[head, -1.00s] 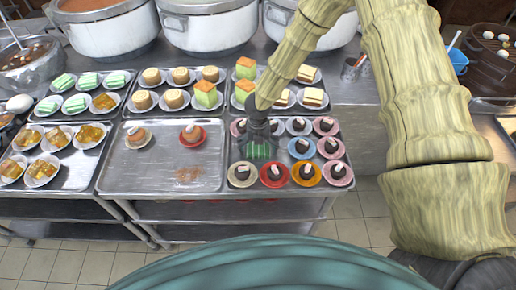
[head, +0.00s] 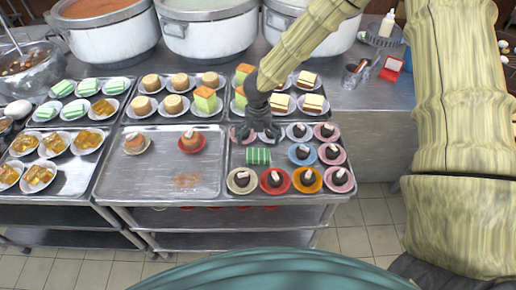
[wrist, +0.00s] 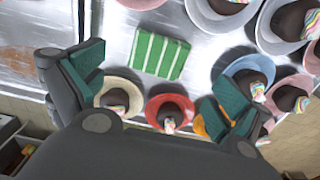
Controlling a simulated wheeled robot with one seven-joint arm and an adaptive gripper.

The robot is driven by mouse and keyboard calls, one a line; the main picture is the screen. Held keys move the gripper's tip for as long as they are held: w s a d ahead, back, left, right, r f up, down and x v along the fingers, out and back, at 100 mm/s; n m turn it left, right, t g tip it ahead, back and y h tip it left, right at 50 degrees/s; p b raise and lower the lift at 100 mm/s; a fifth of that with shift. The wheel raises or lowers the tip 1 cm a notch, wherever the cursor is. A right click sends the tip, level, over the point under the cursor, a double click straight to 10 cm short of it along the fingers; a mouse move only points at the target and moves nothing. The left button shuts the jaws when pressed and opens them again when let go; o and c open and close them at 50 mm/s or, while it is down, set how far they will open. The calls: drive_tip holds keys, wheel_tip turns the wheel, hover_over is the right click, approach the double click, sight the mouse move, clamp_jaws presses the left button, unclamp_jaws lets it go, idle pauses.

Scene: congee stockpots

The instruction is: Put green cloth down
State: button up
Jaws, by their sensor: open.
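The green cloth (head: 258,156) is a small folded square with pale stripes. It lies flat on the right-hand metal tray (head: 232,172), among the dessert saucers. It also shows in the wrist view (wrist: 160,54), whole and clear of the fingers. My gripper (head: 258,138) is above and a little behind the cloth in the head view. In the wrist view the two fingers (wrist: 160,90) are spread wide with nothing between their pads.
Saucers with dark desserts, such as the red one (head: 273,180) and the blue one (head: 302,153), stand close around the cloth. The middle tray (head: 160,178) has free room at its front. Large pots (head: 208,25) stand behind.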

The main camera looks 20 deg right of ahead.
drive_tip(key=shift+r+b, duration=0.3)
drive_tip(key=shift+r, duration=1.45)
